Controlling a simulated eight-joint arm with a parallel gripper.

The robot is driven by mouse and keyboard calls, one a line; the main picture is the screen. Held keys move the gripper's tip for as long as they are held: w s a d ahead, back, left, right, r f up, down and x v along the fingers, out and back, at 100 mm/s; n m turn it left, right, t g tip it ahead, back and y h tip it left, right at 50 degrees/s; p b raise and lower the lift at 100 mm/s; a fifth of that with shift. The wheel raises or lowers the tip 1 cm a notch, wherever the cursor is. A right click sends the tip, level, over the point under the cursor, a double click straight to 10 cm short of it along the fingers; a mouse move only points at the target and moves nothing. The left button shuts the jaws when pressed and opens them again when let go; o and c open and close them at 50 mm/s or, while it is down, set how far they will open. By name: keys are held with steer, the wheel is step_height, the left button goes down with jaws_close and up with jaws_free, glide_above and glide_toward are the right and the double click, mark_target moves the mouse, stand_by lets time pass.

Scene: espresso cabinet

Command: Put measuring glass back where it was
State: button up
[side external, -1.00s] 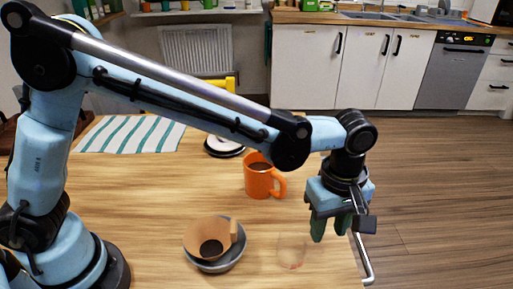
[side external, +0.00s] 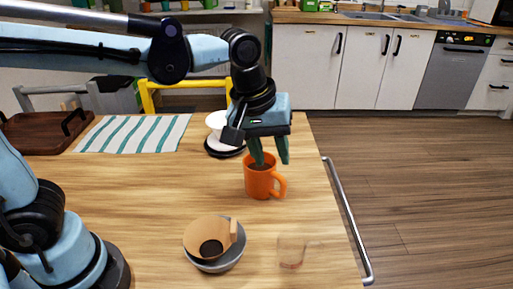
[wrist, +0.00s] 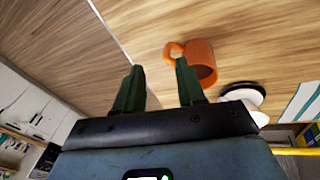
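The clear measuring glass (side external: 292,252) stands on the table near the right front edge, faint against the wood, with a brownish trace at its bottom. My gripper (side external: 270,160) is open and empty, farther back, and is away from the glass. In the side view its fingers overlap the rim of the orange mug (side external: 259,184), which holds something dark; contact cannot be told. In the wrist view, my open gripper (wrist: 160,68) has nothing between its fingers, and the mug (wrist: 203,60) appears beyond the right finger. The glass is not seen in the wrist view.
A bowl with a brown filter cone (side external: 205,240) stands left of the glass. A white item on a black base (side external: 222,148) is behind the mug. A striped cloth (side external: 130,134) and a wooden tray (side external: 45,135) lie at the back left. A metal rail (side external: 350,225) runs along the right edge.

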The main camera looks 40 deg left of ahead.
steer(key=s+a+f+m+t, duration=0.1)
steer(key=s+a+m+t, duration=0.1)
steer(key=a, duration=0.4)
steer(key=s+a+f+m+t+y, duration=0.1)
steer(key=s+a+f+m+t, duration=0.1)
steer(key=s+a+m, duration=0.2)
steer(key=shift+s+a+f+m, duration=0.15)
steer(key=shift+s+a+m, duration=0.15)
steer(key=shift+a, duration=1.35)
